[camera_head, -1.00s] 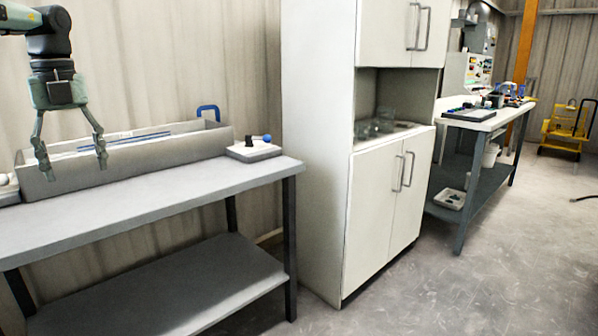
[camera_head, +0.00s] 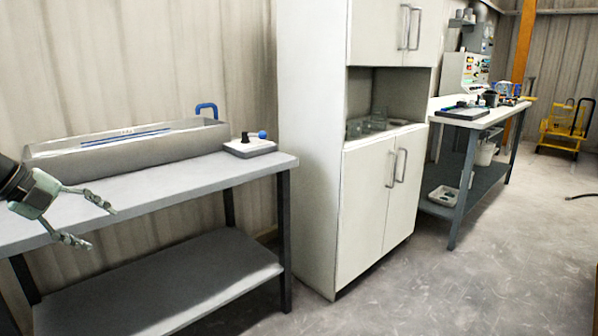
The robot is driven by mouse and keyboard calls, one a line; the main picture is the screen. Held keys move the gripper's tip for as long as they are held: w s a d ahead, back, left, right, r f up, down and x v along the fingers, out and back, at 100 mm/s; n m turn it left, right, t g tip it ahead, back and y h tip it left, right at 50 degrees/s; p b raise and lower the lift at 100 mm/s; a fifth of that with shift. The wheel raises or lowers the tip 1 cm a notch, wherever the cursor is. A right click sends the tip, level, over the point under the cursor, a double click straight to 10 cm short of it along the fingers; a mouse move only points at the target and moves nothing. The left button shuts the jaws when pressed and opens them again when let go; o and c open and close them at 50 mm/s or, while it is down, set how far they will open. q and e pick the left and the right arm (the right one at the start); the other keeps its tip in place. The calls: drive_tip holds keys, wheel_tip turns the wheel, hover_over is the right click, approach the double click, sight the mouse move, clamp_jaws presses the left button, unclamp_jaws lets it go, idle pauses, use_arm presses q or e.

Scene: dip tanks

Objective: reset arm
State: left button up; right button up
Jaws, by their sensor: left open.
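My left gripper (camera_head: 96,221) is at the far left of the head view, in front of the grey table's front edge. Its two fingers are spread apart and nothing is between them. It points to the right, and part of my arm is cut off by the left picture edge. My right gripper is not in view.
A long grey tank (camera_head: 130,155) stands on the grey table (camera_head: 190,183), beside a small control box (camera_head: 250,148). A white cabinet (camera_head: 310,150) stands right of the table. Farther right are a workbench (camera_head: 455,120) and a yellow cart (camera_head: 562,128). The floor in front is clear.

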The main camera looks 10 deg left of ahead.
use_arm(q)
drive_tip(key=s+f+n+t+y, duration=0.35)
drive_tip(key=f+n, duration=0.35)
drive_tip(key=f, duration=0.6)
drive_tip(key=s+f+n+t+y, duration=0.4)
drive_tip(key=f+n, duration=0.4)
drive_tip(key=f, duration=0.5)
drive_tip(key=s+d+f+n+g+y, duration=0.1)
drive_tip(key=s+d+f+n+g, duration=0.45)
drive_tip(key=s+d+f, duration=0.5)
drive_tip(key=s+d+f+n+g+h, duration=0.1)
drive_tip(key=s+d+f+g, duration=0.1)
drive_tip(key=s+d, duration=0.2)
drive_tip(key=s+d+f+g+h, duration=0.1)
drive_tip(key=s+d, duration=0.3)
drive_tip(key=d, duration=0.5)
drive_tip(key=shift+s+f+n+g, duration=0.15)
drive_tip(key=shift+f+n+g, duration=0.2)
drive_tip(key=shift+f+g, duration=0.45)
drive_tip(key=shift+r, duration=0.1)
